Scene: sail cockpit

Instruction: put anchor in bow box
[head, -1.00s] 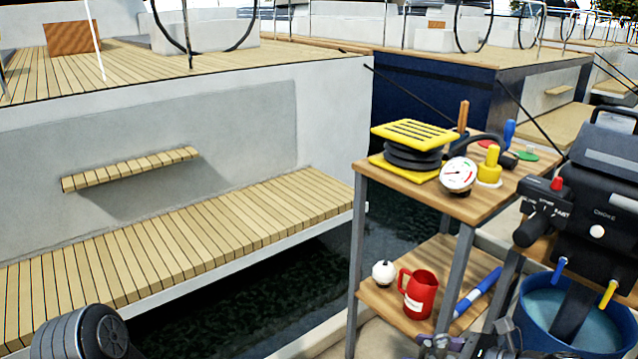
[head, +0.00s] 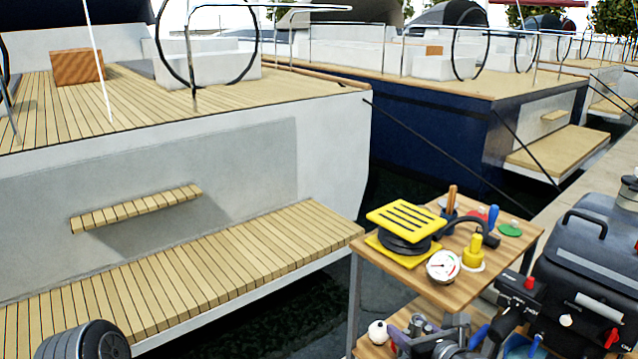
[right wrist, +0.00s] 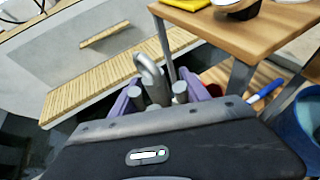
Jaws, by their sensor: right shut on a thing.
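My right gripper (right wrist: 158,98) shows its purple fingers in the right wrist view, shut on the grey metal anchor (right wrist: 150,72). The anchor's ring points up, with rounded grey ends on both sides. In the head view the right gripper and the grey anchor (head: 421,325) are at the bottom edge, in front of the cart's lower shelf. Only part of the anchor shows there. My left gripper is not in view; only a dark part of my left arm shows at the bottom left. I cannot tell which thing is the bow box; a brown wooden box (head: 77,67) sits on the near boat's deck.
The wooden cart (head: 465,285) holds a yellow slatted block (head: 412,219), a gauge (head: 442,267) and a yellow fitting (head: 473,251). A white-and-black ball (head: 379,333) is on its lower shelf. The boat's slatted stern step (head: 200,275) is clear.

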